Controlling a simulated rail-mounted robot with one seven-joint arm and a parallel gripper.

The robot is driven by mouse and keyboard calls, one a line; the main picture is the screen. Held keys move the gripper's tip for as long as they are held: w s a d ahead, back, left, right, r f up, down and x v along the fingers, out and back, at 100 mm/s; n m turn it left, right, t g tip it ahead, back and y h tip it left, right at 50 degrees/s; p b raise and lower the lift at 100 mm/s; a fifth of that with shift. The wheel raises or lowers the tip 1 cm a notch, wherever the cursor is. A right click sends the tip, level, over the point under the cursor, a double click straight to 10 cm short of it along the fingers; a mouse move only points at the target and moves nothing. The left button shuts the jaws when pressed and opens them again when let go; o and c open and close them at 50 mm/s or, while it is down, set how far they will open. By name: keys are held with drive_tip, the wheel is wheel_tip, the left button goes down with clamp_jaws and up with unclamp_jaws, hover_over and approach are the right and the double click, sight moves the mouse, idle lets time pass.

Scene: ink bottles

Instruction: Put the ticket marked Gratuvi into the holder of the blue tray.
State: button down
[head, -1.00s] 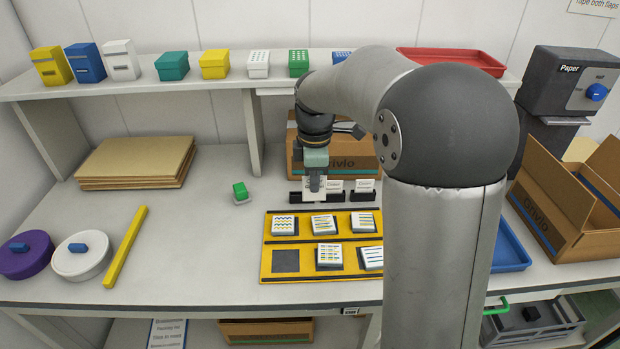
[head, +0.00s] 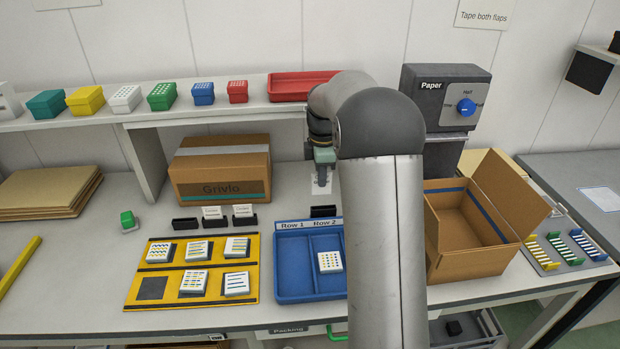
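My gripper (head: 323,172) is shut on a white ticket (head: 321,188) and points down behind the blue tray. Any marking on the ticket is too small to read. The blue tray (head: 296,292) lies on the bench with labels Row 1 and Row 2 along its back; a tile with dots lies in its Row 2 side. A small black holder (head: 323,212) stands just behind the tray, below the ticket, with a gap between them. Part of the tray is hidden behind my arm.
Behind the yellow tray (head: 133,291) with several tiles stand an empty black holder (head: 186,224) and two holders with tickets (head: 212,212) (head: 243,210). A closed Grivlo box (head: 222,175) is at the back; an open carton (head: 470,255) stands right of my arm.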

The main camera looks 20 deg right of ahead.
drive_tip(key=shift+d+f, duration=0.1)
drive_tip(key=shift+d, duration=0.35)
drive_tip(key=shift+a+f+b, duration=0.1)
drive_tip(key=shift+f+b, duration=0.45)
drive_tip(key=shift+f, duration=0.05)
drive_tip(key=shift+f+b, duration=1.2)
drive_tip(key=shift+f, duration=0.45)
drive_tip(key=shift+f+b, duration=0.45)
drive_tip(key=shift+f, duration=0.85)
idle(0.3)
drive_tip(key=c, duration=1.5)
unclamp_jaws()
drive_tip(key=shift+c, duration=0.2)
